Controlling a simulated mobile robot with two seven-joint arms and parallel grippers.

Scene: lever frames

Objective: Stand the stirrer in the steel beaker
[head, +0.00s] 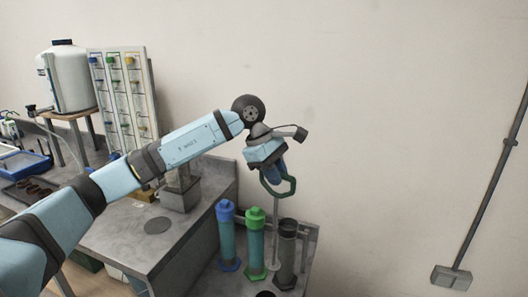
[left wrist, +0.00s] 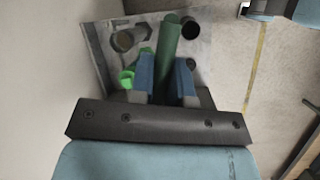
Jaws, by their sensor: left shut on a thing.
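My left gripper (head: 277,178) is shut on the green looped handle (head: 290,187) of what looks like the stirrer. In the left wrist view the green handle (left wrist: 166,45) passes between the blue fingers (left wrist: 165,82). A thin pale rod (head: 275,225) hangs from the handle, nearly upright, between the green and dark cylinders. Whether its lower end touches anything is unclear. I cannot tell for sure which vessel is the steel beaker. A grey-brown cylinder (left wrist: 127,40) and a dark round opening (left wrist: 190,29) show in the left wrist view. My right gripper is not in view.
Blue-capped (head: 226,235), green-capped (head: 255,237) and dark (head: 287,255) cylinders stand close together on a grey surface. A grey bench (head: 125,225) lies left, with a white jug (head: 68,77) and a rack (head: 124,95) behind.

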